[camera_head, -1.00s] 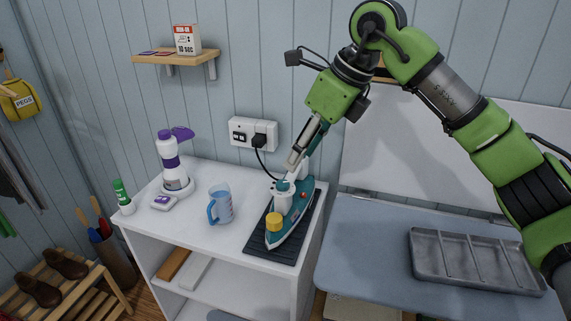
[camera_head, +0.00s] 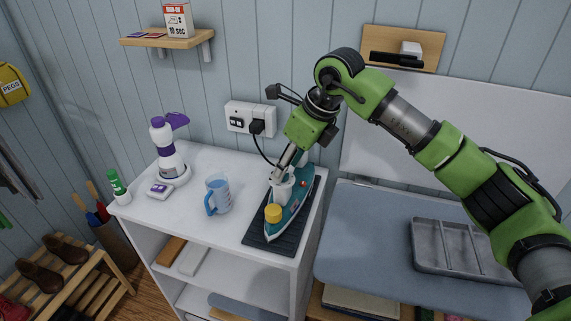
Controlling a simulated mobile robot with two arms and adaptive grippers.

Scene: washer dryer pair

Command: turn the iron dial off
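The teal iron (camera_head: 294,208) lies on a dark ribbed mat (camera_head: 262,234) at the right end of the white cabinet top. A yellow knob (camera_head: 273,213) sits near its front tip. A white round part (camera_head: 283,193), perhaps the dial, stands on the iron behind the yellow knob. My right gripper (camera_head: 285,176) comes down from above, with its fingertips at this white part. The fingers overlap in this view, so I cannot tell whether they grip it. Any dial marking is too small to read. My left gripper is out of view.
A blue measuring jug (camera_head: 218,196) stands left of the iron, with a white and purple bottle (camera_head: 170,152) behind it. A plug in the wall socket (camera_head: 250,119) has a black cord. A blue board (camera_head: 375,235) with a grey tray (camera_head: 462,250) is at right.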

